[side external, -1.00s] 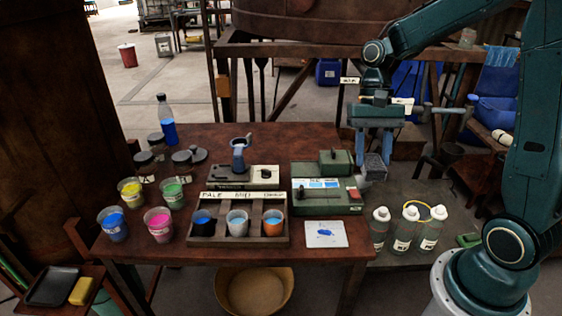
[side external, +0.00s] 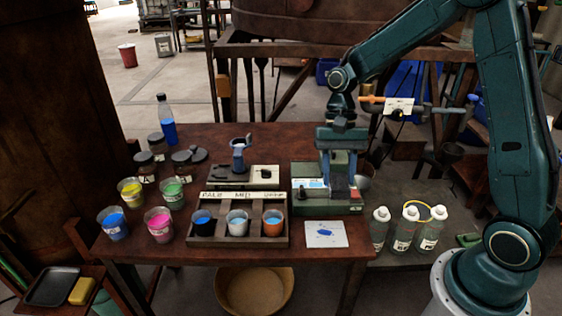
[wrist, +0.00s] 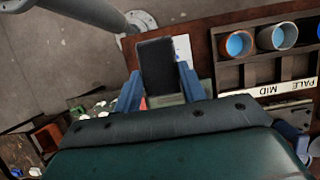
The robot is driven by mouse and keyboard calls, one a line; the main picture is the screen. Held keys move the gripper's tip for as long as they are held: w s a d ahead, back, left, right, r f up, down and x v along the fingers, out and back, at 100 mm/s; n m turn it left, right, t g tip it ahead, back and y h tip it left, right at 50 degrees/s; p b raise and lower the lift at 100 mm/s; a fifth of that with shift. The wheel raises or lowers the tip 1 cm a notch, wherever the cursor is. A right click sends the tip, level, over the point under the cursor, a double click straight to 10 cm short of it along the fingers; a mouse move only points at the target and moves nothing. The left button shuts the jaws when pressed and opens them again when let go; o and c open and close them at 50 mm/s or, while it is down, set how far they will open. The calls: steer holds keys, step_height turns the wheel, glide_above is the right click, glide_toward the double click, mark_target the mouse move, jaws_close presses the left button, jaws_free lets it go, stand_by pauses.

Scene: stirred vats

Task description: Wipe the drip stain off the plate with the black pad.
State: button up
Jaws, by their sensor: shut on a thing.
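The white plate (side external: 340,241) lies flat near the front right edge of the brown table. A blue drip stain (side external: 325,233) marks its middle. My gripper (side external: 339,179) is shut on the black pad (side external: 340,187) and holds it above and behind the plate, in front of the green box. In the wrist view the black pad (wrist: 157,62) stands out between the two blue fingers. A strip of the plate (wrist: 182,46) shows beside the pad there; the rest is hidden by the pad and fingers. The pad is apart from the plate in the side view.
A wooden rack (side external: 212,241) with several paint cups stands left of the plate. The green box (side external: 352,208) sits right behind the plate. White-capped bottles (side external: 403,232) stand to the right. Paint cups and jars fill the table's left side.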

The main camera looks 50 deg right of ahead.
steer(key=shift+w+a+f, duration=0.55)
steer(key=shift+a+f, duration=0.2)
steer(key=shift+f, duration=1.55)
steer(key=shift+w+a+f, duration=0.5)
steer(key=shift+a+f, duration=0.25)
steer(key=shift+f, duration=1.5)
steer(key=shift+w+a+f, duration=0.55)
steer(key=shift+a+f, duration=0.2)
steer(key=shift+f, duration=1.55)
steer(key=shift+s+d, duration=0.2)
steer(key=shift+d, duration=0.05)
steer(key=shift+c, duration=0.3)
steer(key=shift+s+d+f, duration=0.1)
steer(key=shift+s+d, duration=2.4)
steer(key=shift+w+a, duration=2.75)
step_height(320, 180, up, 8)
steer(key=shift+r, duration=0.1)
